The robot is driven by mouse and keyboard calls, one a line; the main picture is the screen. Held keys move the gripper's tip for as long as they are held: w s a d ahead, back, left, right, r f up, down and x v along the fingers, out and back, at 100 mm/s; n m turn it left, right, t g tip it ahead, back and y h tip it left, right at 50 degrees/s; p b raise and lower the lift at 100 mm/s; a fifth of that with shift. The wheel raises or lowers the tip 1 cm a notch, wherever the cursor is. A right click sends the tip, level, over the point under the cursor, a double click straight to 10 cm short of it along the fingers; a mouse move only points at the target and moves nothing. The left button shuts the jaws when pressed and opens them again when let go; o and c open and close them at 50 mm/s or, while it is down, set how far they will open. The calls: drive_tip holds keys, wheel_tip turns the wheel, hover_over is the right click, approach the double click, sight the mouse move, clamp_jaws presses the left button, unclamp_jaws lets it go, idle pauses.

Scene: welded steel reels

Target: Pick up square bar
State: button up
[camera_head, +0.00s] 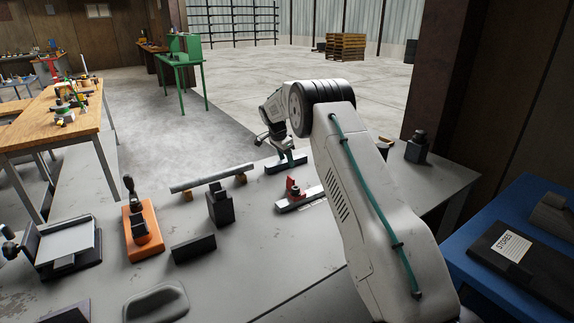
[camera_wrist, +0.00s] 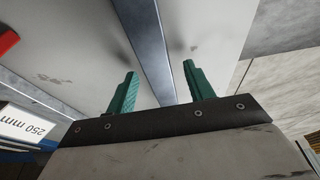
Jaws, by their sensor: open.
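A long straight bar with flat faces, which I take to be the square bar, lies on the grey bench under my gripper. In the wrist view the bar (camera_wrist: 150,45) runs between the two green fingers of my gripper (camera_wrist: 157,85), apart from both. The part nearest the palm is hidden. In the head view the dark bar (camera_head: 272,168) is partly covered by my gripper (camera_head: 288,157), which points down over it. My gripper is open and holds nothing.
A red-topped tool (camera_head: 292,188) on a steel base stands just in front of the bar. A grey rod (camera_head: 212,179) on supports, a black block (camera_head: 220,203) and an orange-based tool (camera_head: 140,232) lie left. A dark block (camera_head: 417,148) stands right.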

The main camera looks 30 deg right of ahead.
clamp_jaws()
idle(1.3)
drive_tip(key=shift+r, duration=0.25)
